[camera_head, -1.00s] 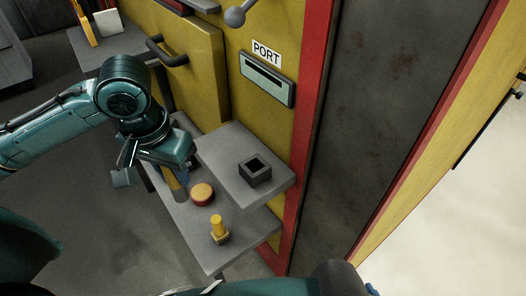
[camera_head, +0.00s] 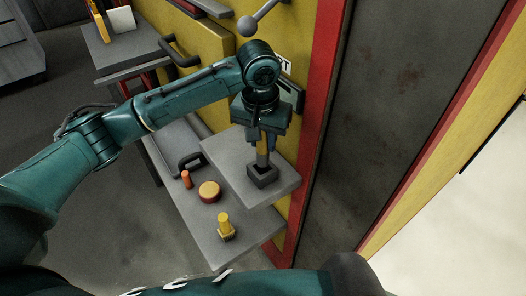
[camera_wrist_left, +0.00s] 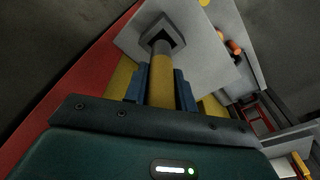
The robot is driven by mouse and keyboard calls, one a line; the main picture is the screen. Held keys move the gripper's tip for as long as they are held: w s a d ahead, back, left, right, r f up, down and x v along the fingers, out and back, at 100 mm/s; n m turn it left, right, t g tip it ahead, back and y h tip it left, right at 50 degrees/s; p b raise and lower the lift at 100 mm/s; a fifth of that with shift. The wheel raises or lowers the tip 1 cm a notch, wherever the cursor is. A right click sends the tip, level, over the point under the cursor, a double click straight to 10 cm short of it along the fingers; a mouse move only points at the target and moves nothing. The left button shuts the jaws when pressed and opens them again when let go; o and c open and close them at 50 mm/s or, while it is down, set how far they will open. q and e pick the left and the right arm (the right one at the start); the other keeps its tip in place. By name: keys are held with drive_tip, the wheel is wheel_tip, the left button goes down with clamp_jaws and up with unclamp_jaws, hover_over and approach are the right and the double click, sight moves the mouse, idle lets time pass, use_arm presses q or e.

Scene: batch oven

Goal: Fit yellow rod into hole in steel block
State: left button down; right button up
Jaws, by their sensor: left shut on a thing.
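My left gripper (camera_head: 262,140) is shut on the yellow rod (camera_head: 262,146) and holds it roughly upright, with its grey lower end down. The steel block (camera_head: 262,178) is a small dark square block with a square hole, on the upper grey shelf. The rod's grey end is at the block's opening. In the left wrist view the yellow rod (camera_wrist_left: 162,82) runs between the blue fingers toward the steel block (camera_wrist_left: 153,28), its tip overlapping the dark hole. I cannot tell whether the tip has entered. My right gripper is not in view.
The upper shelf (camera_head: 225,153) is otherwise clear. On the lower shelf (camera_head: 205,240) are a red-and-yellow round button (camera_head: 209,191), a yellow knob-like piece (camera_head: 226,228), a small orange cylinder (camera_head: 186,180) and a dark handle (camera_head: 191,160). The yellow oven wall stands close behind.

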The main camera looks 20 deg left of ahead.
sight(263, 155)
use_arm(q)
drive_tip(key=shift+f, duration=2.6)
drive_tip(key=shift+f, duration=0.15)
drive_tip(key=c, duration=1.1)
unclamp_jaws()
drive_tip(key=shift+c, duration=0.2)
